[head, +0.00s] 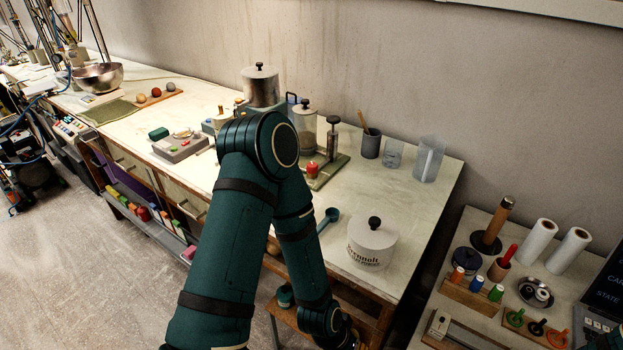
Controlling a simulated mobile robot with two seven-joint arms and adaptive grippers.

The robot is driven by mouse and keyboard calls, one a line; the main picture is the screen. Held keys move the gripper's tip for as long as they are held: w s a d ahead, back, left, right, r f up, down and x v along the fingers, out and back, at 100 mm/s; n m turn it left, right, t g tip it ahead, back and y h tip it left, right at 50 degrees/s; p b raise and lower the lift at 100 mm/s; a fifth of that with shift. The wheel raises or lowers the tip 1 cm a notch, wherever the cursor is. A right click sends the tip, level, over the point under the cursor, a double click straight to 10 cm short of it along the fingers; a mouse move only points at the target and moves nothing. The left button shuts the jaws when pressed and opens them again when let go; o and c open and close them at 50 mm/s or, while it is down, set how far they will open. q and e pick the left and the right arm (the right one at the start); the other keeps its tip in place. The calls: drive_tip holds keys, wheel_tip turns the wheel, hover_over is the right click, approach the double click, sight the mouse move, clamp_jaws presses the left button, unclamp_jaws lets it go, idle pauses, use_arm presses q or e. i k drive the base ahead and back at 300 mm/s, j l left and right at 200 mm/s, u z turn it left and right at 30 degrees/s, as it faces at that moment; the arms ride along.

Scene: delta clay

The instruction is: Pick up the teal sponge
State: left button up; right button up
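One of my arms rises from the bottom, bends at the elbow and comes down to the bottom edge. Its wrist end is cut off there. Neither gripper's fingers show.
A lidded white canister (371,243), a teal scoop (328,216), a red-topped item (312,170) and jars stand on the bench's right part. A steel bowl (98,77) and green mat (110,111) are farther left. A crowded side table (480,310) stands right.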

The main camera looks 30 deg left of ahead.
sight(158, 134)
drive_tip(key=u, duration=1.95)
drive_tip(key=i+j+u, duration=0.35)
drive_tip(key=i+j, duration=0.55)
